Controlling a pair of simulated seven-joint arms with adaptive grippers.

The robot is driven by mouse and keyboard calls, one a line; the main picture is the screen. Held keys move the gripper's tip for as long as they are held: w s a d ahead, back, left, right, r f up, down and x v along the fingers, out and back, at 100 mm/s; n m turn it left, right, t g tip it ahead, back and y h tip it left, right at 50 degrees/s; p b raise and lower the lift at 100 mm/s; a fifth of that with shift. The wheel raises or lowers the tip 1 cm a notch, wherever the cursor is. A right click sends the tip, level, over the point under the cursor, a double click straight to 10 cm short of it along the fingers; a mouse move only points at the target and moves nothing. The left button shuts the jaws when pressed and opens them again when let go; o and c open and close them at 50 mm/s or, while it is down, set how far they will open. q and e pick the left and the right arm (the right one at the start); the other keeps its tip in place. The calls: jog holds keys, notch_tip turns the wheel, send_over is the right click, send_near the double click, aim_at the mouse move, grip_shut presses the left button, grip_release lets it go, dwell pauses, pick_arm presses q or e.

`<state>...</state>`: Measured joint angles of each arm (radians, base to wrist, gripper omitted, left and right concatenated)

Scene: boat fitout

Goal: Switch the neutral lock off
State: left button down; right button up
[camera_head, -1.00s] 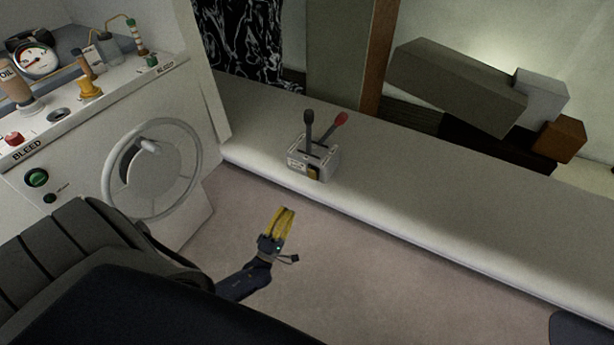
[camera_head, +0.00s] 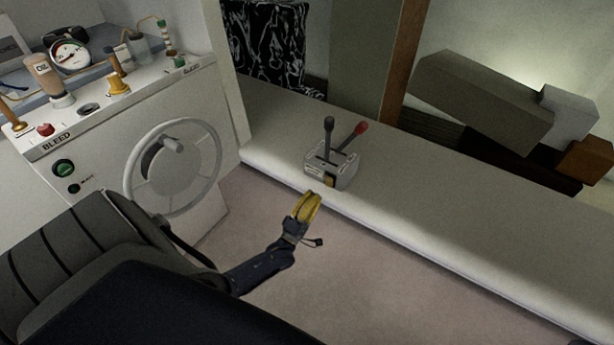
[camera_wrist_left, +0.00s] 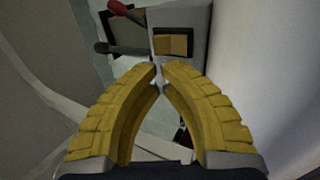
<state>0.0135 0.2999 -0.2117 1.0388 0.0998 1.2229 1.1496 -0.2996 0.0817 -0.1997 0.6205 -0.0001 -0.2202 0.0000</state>
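The throttle control box (camera_head: 333,171) sits on the pale ledge, with a black-knobbed lever (camera_head: 328,135) and a red-knobbed lever (camera_head: 352,136). An amber rocker switch (camera_head: 329,182) is on its near face, which I take for the neutral lock. In the left wrist view the amber switch (camera_wrist_left: 172,45) sits in a dark frame, just beyond the fingertips. My left gripper (camera_head: 311,196), with yellow fingers, is just below and in front of the box, apparently not touching it. In the left wrist view its fingertips (camera_wrist_left: 160,68) meet, with nothing between them. My right gripper is out of view.
The ledge (camera_head: 440,215) runs to the right and is clear beside the box. A white console with a steering wheel (camera_head: 173,168) stands left, with gauge, bottle and valves on top. Grey and brown blocks (camera_head: 483,100) lie behind the ledge. The floor (camera_head: 370,290) is bare.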

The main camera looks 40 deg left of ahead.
aim_at(327, 170)
pick_arm(q)
jog(key=shift+x, duration=2.95)
jog(key=shift+w+a+r, duration=0.1)
jog(key=shift+w+r, duration=0.6)
jog(key=shift+r, duration=0.05)
jog(key=shift+w+r, duration=0.2)
jog(key=s+r+v, duration=0.1)
jog(key=v, duration=1.3)
jog(key=shift+s+r, duration=0.25)
jog(key=shift+s, duration=0.05)
